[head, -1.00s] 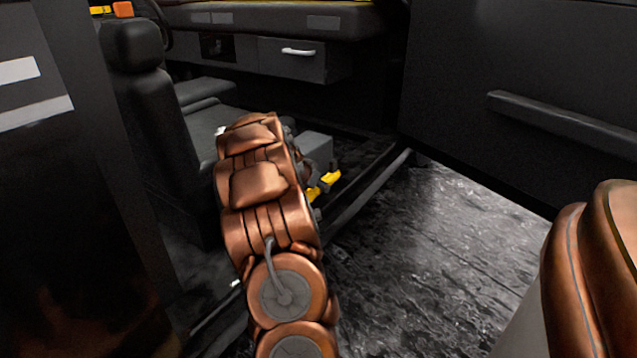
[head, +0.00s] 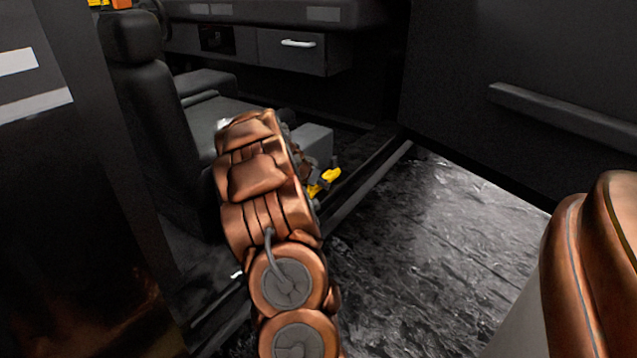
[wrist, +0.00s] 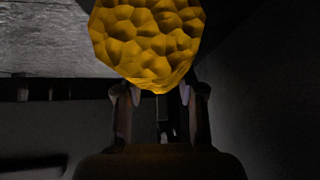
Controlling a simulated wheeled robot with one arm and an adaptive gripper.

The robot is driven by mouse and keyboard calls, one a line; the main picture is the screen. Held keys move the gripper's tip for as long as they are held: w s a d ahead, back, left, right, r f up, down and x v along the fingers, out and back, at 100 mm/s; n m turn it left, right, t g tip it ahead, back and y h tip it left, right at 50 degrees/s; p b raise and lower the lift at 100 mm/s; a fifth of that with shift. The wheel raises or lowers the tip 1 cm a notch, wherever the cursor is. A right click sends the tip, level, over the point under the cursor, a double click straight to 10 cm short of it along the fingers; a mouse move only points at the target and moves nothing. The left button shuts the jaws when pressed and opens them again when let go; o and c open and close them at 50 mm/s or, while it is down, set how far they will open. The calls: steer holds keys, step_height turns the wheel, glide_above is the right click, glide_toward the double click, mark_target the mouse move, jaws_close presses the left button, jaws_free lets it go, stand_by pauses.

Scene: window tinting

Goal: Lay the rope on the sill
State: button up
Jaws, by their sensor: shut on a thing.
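The rope shows as a lumpy yellow mass (wrist: 150,40) at the top of the wrist view, with its lower end between my fingertips. In the head view small yellow pieces (head: 324,182) show at the end of my arm, beside the grey box-like part. My gripper (wrist: 154,94) is shut on the rope. Its fingers are mostly hidden behind my copper arm in the head view. The sill (head: 365,188) is a dark raised strip along the door opening, close to the right of the yellow pieces. I cannot tell whether the rope touches it.
A dark seat (head: 150,130) stands left of my arm inside the cab. A drawer with a pale handle (head: 298,43) is at the back. A dark door panel (head: 520,80) closes off the right. The grey rough ground (head: 430,240) right of the sill is clear.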

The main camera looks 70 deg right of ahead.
steer(key=shift+f, duration=0.3)
steer(key=o, duration=1.3)
steer(key=v, duration=1.2)
